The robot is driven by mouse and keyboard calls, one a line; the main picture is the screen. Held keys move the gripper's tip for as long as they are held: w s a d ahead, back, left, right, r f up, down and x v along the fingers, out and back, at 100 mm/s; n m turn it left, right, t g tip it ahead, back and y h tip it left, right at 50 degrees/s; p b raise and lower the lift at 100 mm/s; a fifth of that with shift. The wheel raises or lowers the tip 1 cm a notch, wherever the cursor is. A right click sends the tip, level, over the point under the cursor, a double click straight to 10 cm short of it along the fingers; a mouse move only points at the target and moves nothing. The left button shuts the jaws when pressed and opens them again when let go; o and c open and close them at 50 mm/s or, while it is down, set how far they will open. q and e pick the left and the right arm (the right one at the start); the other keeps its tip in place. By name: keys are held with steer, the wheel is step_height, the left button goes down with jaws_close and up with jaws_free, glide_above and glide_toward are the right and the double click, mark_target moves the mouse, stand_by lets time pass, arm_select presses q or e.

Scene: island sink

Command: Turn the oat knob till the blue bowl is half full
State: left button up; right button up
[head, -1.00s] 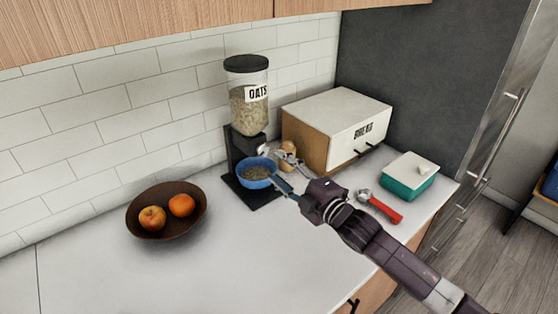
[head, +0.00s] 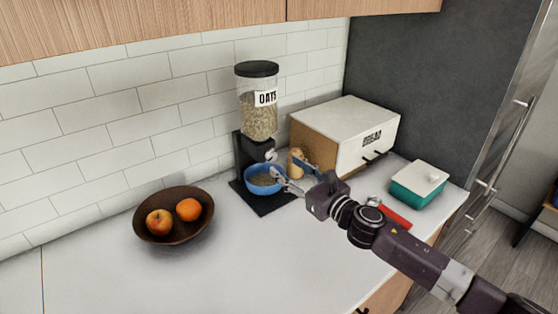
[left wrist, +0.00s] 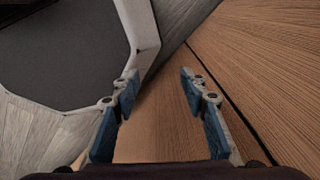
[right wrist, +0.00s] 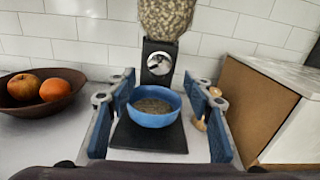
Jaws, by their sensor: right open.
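The oat dispenser (head: 259,112) has a clear container of oats and a black stand. Its silver knob (right wrist: 158,64) faces my right gripper, above the blue bowl (right wrist: 153,118). The bowl sits upright on the black base under the outlet and also shows in the head view (head: 262,185). Oats (right wrist: 153,105) cover its inside below the rim; the exact level is hard to judge. My right gripper (head: 291,169) is open and empty in front of the dispenser, its fingers apart in the right wrist view (right wrist: 159,84). My left gripper (left wrist: 158,82) is open and empty, outside the head view.
A bread box (head: 345,132) stands right of the dispenser, with a wooden-coloured jar (head: 296,163) between. A brown fruit bowl (head: 173,229) is at left. A green dish (head: 418,187) and a red-handled tool (head: 396,217) lie at right. The front counter is clear.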

mark_target(273, 157)
steer(key=shift+x, duration=2.55)
steer(key=c, duration=1.2)
